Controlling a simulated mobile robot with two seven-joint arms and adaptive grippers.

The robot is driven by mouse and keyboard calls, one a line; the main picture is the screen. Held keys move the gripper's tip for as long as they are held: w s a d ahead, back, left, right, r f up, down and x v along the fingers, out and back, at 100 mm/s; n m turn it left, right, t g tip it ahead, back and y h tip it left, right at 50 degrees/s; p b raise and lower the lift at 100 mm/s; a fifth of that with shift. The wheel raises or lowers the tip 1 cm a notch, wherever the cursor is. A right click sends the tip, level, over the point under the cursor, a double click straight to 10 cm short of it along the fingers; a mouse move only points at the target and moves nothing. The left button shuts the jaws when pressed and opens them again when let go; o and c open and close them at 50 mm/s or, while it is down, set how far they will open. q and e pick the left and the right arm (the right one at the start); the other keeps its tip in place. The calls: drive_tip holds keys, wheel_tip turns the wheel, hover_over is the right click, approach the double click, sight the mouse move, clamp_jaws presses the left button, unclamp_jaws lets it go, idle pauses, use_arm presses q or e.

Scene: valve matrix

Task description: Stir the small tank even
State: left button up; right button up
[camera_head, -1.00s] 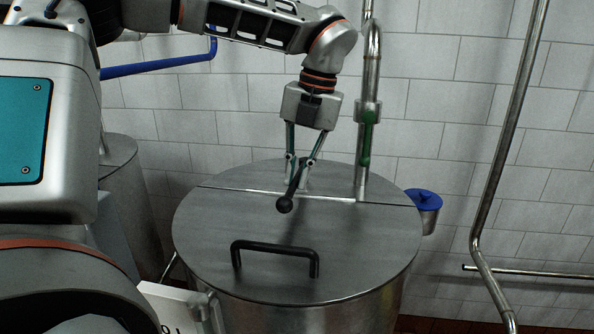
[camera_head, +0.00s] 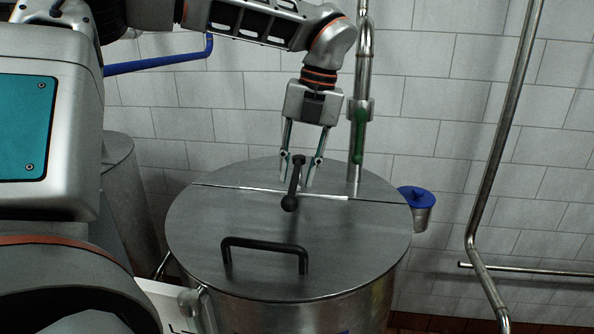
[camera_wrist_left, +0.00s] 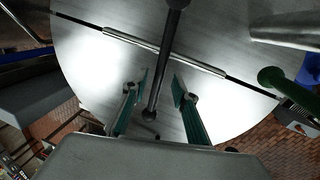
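The small tank (camera_head: 340,285) is a steel drum with a round lid (camera_head: 200,225) in the head view. A black stirring crank (camera_head: 295,182) with a ball knob stands at the middle of the lid, near its seam. It also shows in the left wrist view (camera_wrist_left: 165,65). My left gripper (camera_head: 301,172) is open above the lid, one finger on each side of the crank. In the left wrist view its fingers (camera_wrist_left: 161,82) show gaps to the black rod. My right gripper is not in view.
A black lid handle (camera_head: 264,246) stands at the front of the lid. A vertical pipe with a green valve lever (camera_head: 359,137) rises behind the tank. A blue-capped cup (camera_head: 418,198) is at its right, and a bent pipe (camera_head: 500,140) runs farther right.

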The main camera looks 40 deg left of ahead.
use_arm(q)
drive_tip(key=shift+r, duration=0.1)
wheel_tip(320, 180, up, 12)
drive_tip(key=w+d, duration=0.1)
drive_tip(key=d, duration=0.1)
drive_tip(key=shift+w+f, duration=0.15)
drive_tip(key=shift+f, duration=0.05)
idle(0.4)
